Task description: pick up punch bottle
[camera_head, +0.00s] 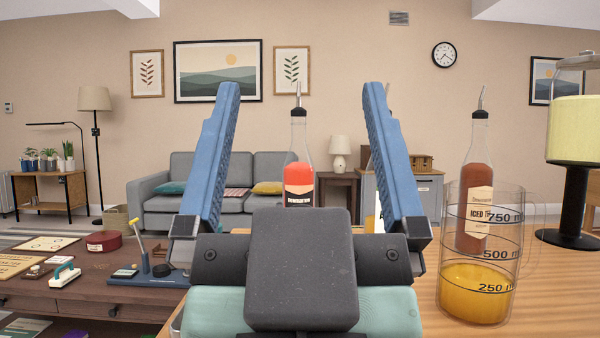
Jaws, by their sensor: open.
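A clear bottle (299,188) with red liquid, a dark label and a metal pour spout stands upright beyond my gripper. I take it to be the punch bottle, but its label is too small to read. My gripper (302,90) is open and empty, its two blue fingers pointing away from me. The bottle shows in the gap between the fingers, nearer the right finger than the left. It looks farther off than the fingers, with no contact visible. Its base is hidden behind my gripper's dark body.
The wooden counter (560,290) holds an iced tea bottle (473,190), a measuring jug (478,300) with orange liquid, and a dispenser (575,130) at right. Another bottle (379,215) is mostly hidden behind the right finger. A low brown table (110,290) stands left.

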